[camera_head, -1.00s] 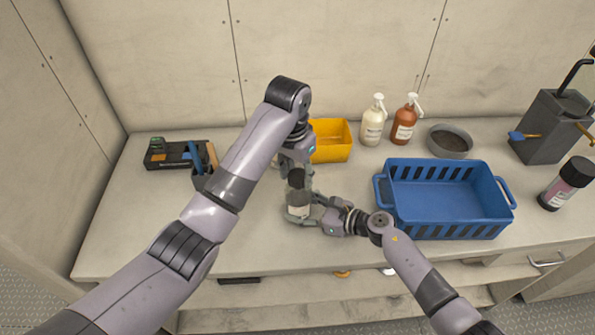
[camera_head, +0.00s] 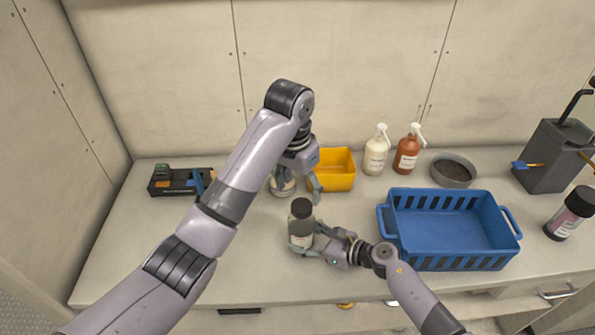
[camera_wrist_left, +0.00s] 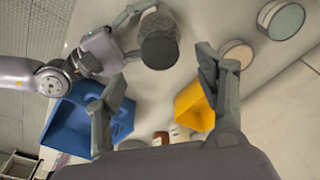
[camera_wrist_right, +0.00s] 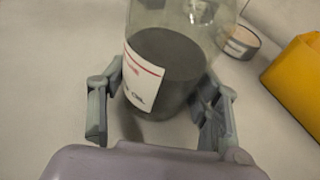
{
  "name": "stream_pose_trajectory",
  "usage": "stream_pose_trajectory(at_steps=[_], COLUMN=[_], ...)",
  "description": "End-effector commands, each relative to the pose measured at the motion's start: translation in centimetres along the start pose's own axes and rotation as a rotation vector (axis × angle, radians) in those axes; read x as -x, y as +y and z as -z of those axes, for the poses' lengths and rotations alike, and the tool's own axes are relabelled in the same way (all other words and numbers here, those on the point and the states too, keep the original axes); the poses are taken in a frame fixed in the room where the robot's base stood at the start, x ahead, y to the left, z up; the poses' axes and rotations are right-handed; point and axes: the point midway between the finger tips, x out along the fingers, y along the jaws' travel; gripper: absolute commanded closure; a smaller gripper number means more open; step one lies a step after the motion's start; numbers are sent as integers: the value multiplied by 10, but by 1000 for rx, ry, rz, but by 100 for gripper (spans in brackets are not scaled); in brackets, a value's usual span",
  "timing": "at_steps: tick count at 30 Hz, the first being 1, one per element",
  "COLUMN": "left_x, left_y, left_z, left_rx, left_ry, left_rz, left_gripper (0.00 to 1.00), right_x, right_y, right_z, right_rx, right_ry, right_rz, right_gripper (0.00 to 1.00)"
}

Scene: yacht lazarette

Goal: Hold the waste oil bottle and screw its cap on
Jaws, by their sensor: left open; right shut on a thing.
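The waste oil bottle (camera_head: 300,238) is clear with a white label and dark contents. It stands upright at the middle of the worktop. Its black cap (camera_head: 301,208) sits level on top; I cannot tell how tight it is. My right gripper (camera_wrist_right: 160,105) is shut around the bottle's lower body from the right. In the left wrist view the cap (camera_wrist_left: 159,48) is seen from above, with the right gripper beside it. My left gripper (camera_head: 305,183) is open and empty, behind and above the bottle, apart from the cap.
A glass jar (camera_head: 282,187) stands behind the left gripper. A yellow bin (camera_head: 338,184) is close to its right. A blue basket (camera_head: 455,263) is right of the bottle. Pump bottles (camera_head: 376,158) and a grey bowl (camera_head: 452,171) stand at the back.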

Motion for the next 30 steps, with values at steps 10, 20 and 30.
stream_pose_trajectory(at_steps=[10, 20, 30], left_x=[45, 62, 62], left_y=[-2, 0, 0], left_z=[0, 0, 0], left_rx=[0, 1, 0], left_ry=[2, -2, -2], left_rz=[5, 1, 0], left_gripper=[35, 35, 35], right_x=[0, 0, 0], right_y=[0, 0, 0], right_z=[0, 0, 0], right_rx=[0, 0, 0], right_ry=[1, 1, 0], right_rz=[0, 0, 0], right_gripper=[92, 92, 30])
